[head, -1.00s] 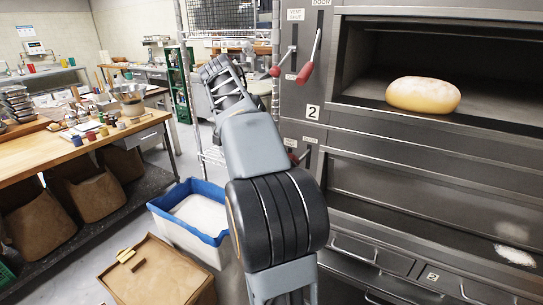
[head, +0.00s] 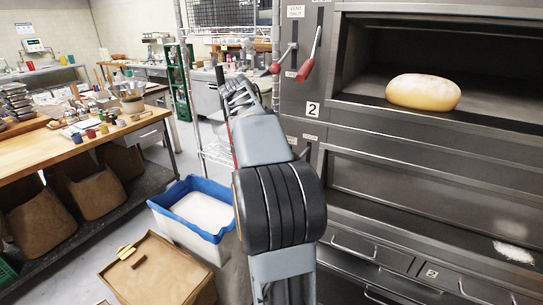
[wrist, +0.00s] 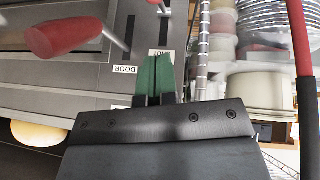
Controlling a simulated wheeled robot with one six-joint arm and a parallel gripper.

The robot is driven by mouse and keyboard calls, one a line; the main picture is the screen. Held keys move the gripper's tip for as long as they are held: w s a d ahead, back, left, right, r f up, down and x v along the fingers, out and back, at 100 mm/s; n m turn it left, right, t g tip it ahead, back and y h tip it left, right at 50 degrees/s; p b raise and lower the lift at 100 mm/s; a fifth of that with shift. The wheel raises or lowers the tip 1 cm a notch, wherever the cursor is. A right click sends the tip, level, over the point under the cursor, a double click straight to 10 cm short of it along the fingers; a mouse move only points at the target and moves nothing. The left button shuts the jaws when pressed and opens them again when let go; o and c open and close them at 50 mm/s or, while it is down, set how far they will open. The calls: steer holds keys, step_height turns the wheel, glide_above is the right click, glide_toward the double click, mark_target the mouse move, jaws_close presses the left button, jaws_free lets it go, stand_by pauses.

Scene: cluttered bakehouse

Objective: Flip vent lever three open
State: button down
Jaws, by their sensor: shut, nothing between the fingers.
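My gripper (wrist: 156,80) shows in the wrist view with its two green fingers together and nothing between them. They stand in front of the oven's dark lever panel (wrist: 90,88), by an upside-down SHUT label (wrist: 159,53) and a DOOR label (wrist: 124,70). A dark slot (wrist: 163,30) runs beyond the SHUT label. A lever with a large red grip (wrist: 66,37) is to the left, apart from the fingers. I cannot make out vent lever three for certain. In the head view my arm covers the lower lever panel. The upper vent lever (head: 276,69) and door lever (head: 310,58) have red grips.
A loaf (head: 423,92) sits in the open oven deck beside the number 2 plate (head: 312,110). A wire rack (head: 215,150) stands behind my arm. A blue-rimmed tub (head: 178,210) and a brown box (head: 155,268) stand on the floor at left.

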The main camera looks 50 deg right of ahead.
steer(key=x, duration=0.3)
steer(key=shift+d, duration=0.1)
steer(key=shift+s+a+f, duration=0.15)
steer(key=shift+a+f, duration=0.05)
steer(key=shift+f, duration=0.35)
steer(key=shift+s+a+f, duration=0.15)
steer(key=shift+f, duration=0.4)
steer(key=shift+s+a+f, duration=0.15)
steer(key=shift+s+f, duration=0.05)
steer(key=shift+f, duration=0.55)
steer(key=shift+f, duration=0.1)
